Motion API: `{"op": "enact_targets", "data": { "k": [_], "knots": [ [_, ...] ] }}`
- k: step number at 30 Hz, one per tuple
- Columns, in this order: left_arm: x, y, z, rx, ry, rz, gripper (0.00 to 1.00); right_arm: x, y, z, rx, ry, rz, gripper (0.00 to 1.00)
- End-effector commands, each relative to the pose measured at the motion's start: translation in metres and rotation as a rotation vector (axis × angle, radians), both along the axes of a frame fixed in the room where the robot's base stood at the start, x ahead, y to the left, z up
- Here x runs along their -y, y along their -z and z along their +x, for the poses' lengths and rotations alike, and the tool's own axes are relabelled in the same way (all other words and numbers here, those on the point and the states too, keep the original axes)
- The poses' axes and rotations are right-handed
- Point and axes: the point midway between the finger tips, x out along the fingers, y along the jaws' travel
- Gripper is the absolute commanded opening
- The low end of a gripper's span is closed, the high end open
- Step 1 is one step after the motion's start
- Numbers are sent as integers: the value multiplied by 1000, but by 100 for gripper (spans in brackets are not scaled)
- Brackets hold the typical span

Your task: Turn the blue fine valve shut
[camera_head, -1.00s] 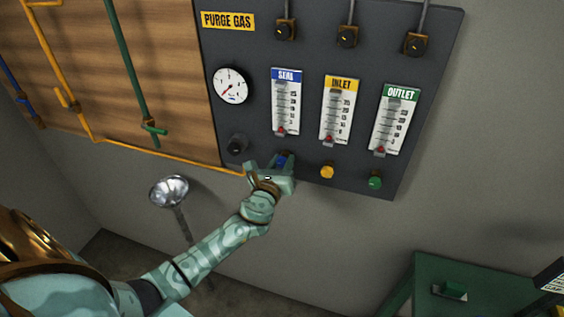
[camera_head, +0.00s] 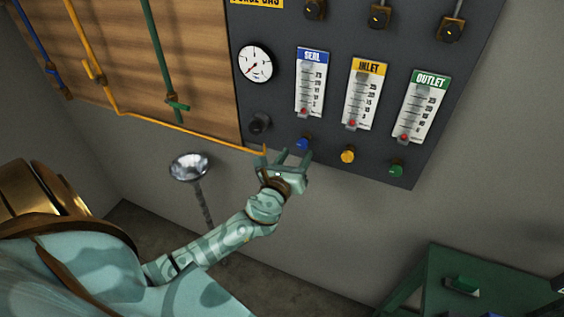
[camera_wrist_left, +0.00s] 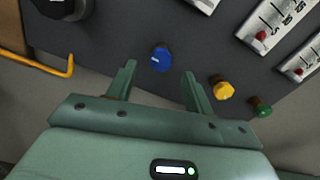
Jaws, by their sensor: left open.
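The blue fine valve (camera_head: 303,144) is a small round knob on the dark panel, below the SEAL flow meter (camera_head: 311,84). In the left wrist view the blue knob (camera_wrist_left: 161,58) shows a light mark on its face and lies just beyond and between the fingertips. My left gripper (camera_head: 294,156) is open and empty, just below the knob and apart from it. Its two spread fingers (camera_wrist_left: 159,72) also show in the left wrist view. The red float in the SEAL tube sits at the bottom. My right gripper is not in view.
A yellow knob (camera_head: 348,156) and a green knob (camera_head: 396,170) sit to the right of the blue one. A black knob (camera_head: 260,124) and a yellow pipe (camera_head: 190,133) are to its left. A metal funnel (camera_head: 189,166) stands below, and a green table (camera_head: 470,290) at lower right.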

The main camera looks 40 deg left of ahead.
Motion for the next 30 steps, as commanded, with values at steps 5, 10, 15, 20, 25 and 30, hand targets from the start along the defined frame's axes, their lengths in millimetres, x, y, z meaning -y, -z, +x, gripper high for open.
{"op": "enact_targets", "data": {
  "k": [5,10,15,20,25,30],
  "knots": [
    [12,2,-50,-3,1,-1,52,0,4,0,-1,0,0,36],
    [20,3,-84,-3,0,-1,52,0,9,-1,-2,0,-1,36],
    [24,2,-100,-2,0,1,52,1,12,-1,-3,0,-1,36],
    [25,0,-103,0,0,1,52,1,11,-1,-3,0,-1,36],
    [25,0,-103,0,0,1,52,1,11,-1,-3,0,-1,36],
    [25,0,-103,0,0,1,52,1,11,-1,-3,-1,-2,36]
  ]
}}
